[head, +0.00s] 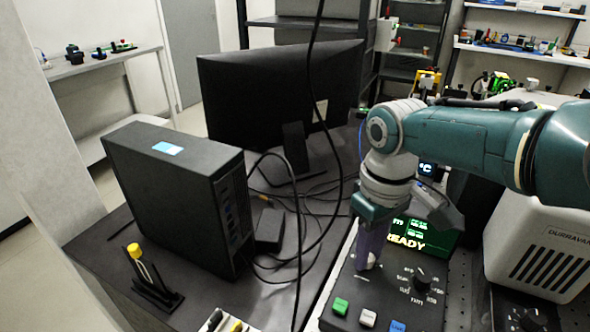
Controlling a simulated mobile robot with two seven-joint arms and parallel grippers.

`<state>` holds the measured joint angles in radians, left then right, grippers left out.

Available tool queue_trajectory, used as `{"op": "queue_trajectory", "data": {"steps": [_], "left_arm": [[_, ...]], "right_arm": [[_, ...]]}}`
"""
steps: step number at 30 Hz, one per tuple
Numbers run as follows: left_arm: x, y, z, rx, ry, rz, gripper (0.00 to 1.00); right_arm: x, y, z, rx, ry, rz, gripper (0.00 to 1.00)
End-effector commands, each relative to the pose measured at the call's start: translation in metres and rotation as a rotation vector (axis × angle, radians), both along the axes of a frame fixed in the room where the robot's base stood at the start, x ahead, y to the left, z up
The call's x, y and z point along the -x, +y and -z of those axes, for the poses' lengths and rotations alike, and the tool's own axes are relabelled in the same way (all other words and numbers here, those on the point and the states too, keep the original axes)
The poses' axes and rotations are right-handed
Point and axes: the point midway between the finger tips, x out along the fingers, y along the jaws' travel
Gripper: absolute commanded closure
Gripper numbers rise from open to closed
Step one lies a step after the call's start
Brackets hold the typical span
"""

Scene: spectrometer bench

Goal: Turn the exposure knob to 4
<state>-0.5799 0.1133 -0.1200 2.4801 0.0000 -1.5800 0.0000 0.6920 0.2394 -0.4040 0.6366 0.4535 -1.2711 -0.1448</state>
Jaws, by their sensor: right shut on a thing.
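The dark control panel (385,313) stands at the lower right, with a lit screen (415,238) reading "READY" at its back. My right gripper (369,262) points down onto the panel's left part, in front of the screen. It is shut on a knob there, which its fingers mostly hide. The setting and label of that knob cannot be read. A second black knob (421,279) with small markings around it stands uncovered to the right. My left gripper is out of view.
Green (340,306), white (368,318) and blue (397,326) buttons line the panel's front. A black computer tower (175,195), monitor (280,95) and loose cables lie to the left. A pale instrument (540,240) stands close on the right.

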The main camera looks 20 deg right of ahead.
Motion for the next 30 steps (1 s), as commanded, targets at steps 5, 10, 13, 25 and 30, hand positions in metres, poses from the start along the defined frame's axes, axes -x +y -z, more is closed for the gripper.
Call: {"op": "queue_trajectory", "data": {"steps": [5,10,13,25,30], "left_arm": [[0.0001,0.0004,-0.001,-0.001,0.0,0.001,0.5],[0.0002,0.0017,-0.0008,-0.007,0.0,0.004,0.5],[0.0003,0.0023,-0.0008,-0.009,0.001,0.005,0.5],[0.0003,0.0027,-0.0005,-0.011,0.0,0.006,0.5],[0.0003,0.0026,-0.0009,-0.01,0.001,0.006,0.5]], "right_arm": [[-0.0005,0.0012,-0.0016,-0.003,0.002,0.015,1.0],[-0.0005,0.0012,-0.0016,-0.003,0.001,0.017,1.0],[-0.0005,0.0012,-0.0016,-0.003,0.001,0.017,1.0],[-0.0002,0.0004,-0.0007,-0.001,0.0,0.016,0.44],[-0.0002,0.0002,-0.0011,-0.001,0.0,0.016,0.44]]}}
